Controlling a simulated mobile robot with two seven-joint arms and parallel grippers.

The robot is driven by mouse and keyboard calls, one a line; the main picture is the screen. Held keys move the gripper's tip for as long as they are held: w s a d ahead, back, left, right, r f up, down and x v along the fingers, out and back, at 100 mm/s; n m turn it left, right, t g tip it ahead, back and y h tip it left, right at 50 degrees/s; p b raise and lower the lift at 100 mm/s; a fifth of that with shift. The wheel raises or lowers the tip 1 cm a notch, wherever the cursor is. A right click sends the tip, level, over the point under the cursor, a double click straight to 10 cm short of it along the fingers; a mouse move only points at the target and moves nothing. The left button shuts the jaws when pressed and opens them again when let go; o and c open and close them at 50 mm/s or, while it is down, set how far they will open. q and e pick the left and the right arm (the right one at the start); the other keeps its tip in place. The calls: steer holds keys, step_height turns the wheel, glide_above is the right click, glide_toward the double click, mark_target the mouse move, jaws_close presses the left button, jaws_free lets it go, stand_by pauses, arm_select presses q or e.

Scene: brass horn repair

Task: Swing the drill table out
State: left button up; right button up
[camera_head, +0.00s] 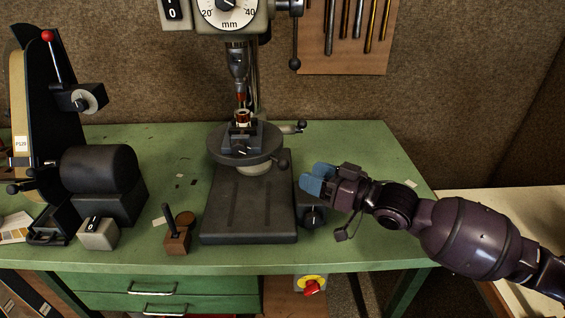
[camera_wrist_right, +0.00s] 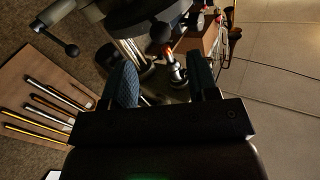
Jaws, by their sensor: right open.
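The drill table (camera_head: 228,149) is a round dark plate on the drill press, centred under the chuck (camera_head: 238,62) and above the base (camera_head: 249,205). A ball-ended lever (camera_head: 282,163) sticks out at the table's right side. My right gripper (camera_head: 313,180), with blue fingers, is open just right of and below that lever, apart from it. In the right wrist view a dark ball knob (camera_wrist_right: 160,32) shows beyond and between the open fingers (camera_wrist_right: 163,80). My left gripper is out of view.
A belt grinder (camera_head: 98,172) stands at the left of the green bench (camera_head: 370,165). A switch box (camera_head: 98,233) and a wooden block with a peg (camera_head: 177,240) sit at the front. A dark knobbed item (camera_head: 313,216) is below my right gripper.

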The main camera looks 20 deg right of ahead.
mark_target(282, 162)
steer(key=x, duration=0.8)
steer(key=shift+w+a+p, duration=0.1)
steer(key=shift+a+p, duration=0.05)
steer(key=shift+p, duration=0.2)
jaws_close()
